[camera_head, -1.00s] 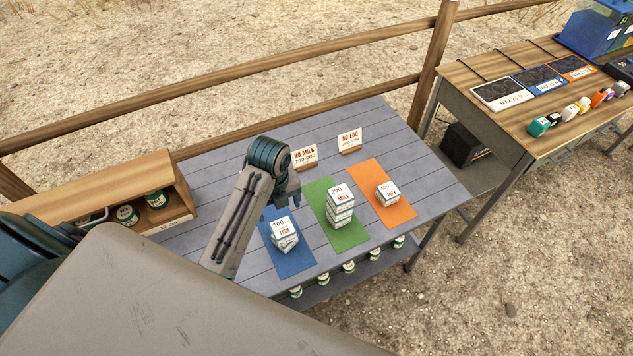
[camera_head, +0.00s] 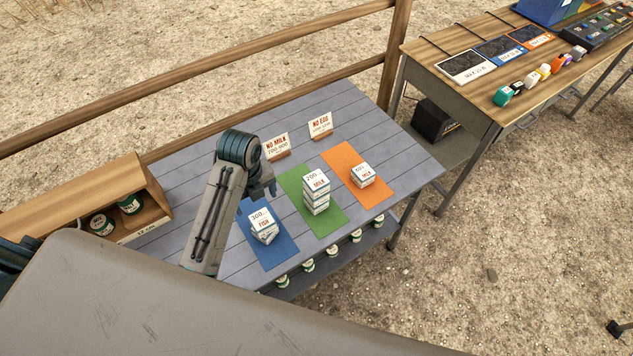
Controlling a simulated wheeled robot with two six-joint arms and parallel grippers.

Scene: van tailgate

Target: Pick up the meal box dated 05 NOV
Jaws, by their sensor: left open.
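Meal boxes stand in stacks on coloured mats on the grey plank table. The stack on the blue mat (camera_head: 279,252) has a top box (camera_head: 263,222) reading 300 and FISH. The stack on the green mat (camera_head: 328,222) has a top box (camera_head: 316,181) reading 200 and MILK. The orange mat (camera_head: 373,193) bears a low stack with a top box (camera_head: 364,172) reading MILK. I cannot read a date on any box. My left gripper (camera_head: 266,187) is open and empty, above the table near the blue mat's far end. My right gripper is out of view.
Two cards, NO MILK (camera_head: 276,146) and NO EGG (camera_head: 320,124), stand at the table's back. A wooden shelf (camera_head: 153,187) with tins is at left. More tins sit on a lower shelf. A second table (camera_head: 440,50) with slates and small coloured items is at upper right.

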